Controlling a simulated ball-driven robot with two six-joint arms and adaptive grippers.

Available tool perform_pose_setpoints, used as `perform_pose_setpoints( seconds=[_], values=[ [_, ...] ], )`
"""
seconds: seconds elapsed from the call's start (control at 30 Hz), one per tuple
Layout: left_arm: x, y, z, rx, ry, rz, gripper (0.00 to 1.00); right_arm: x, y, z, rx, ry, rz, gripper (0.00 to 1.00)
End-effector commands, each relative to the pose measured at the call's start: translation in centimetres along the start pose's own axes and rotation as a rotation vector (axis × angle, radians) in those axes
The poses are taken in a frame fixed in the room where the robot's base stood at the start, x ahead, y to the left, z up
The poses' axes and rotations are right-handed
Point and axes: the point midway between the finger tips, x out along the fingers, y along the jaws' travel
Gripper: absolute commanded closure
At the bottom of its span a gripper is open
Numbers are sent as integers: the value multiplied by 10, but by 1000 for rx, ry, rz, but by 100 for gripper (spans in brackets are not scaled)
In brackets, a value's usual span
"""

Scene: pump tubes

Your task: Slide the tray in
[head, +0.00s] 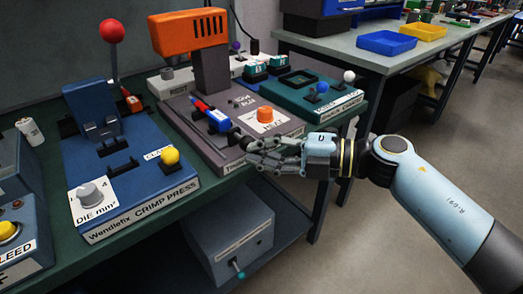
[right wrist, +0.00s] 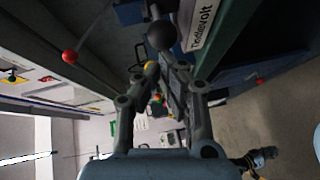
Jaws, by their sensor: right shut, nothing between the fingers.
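The grey machine with the orange head (head: 190,32) stands in the middle of the bench. On its top sits a small blue carriage (head: 218,122), which looks like the tray, with a red and blue piece (head: 203,107) beside it. A dark rod runs from the carriage toward my right gripper (head: 262,158). That gripper is shut and empty at the machine's front right edge, covering part of it. In the right wrist view a black ball knob (right wrist: 160,36) lies just beyond the shut fingertips (right wrist: 163,64); whether they touch it is unclear. My left gripper is out of view.
A blue crimp press (head: 125,165) with a red-balled lever (head: 112,30) stands left. A green unit (head: 310,95) with blue and white knobs stands right of the machine. A grey box (head: 228,240) sits below. The floor at right is free.

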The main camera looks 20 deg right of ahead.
Motion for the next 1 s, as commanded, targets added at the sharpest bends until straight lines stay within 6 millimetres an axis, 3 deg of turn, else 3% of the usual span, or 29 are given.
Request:
perform_pose_setpoints(
  seconds=[0.27,0.7,0.83,1.0],
  values=[
    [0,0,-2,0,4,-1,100,6,2,5,-1,-1,3,100],
    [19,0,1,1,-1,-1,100,100,21,67,1,-1,3,100],
    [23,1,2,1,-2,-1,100,114,25,76,1,0,1,100],
    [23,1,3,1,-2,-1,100,118,28,78,-1,-1,2,100]
  ],
)
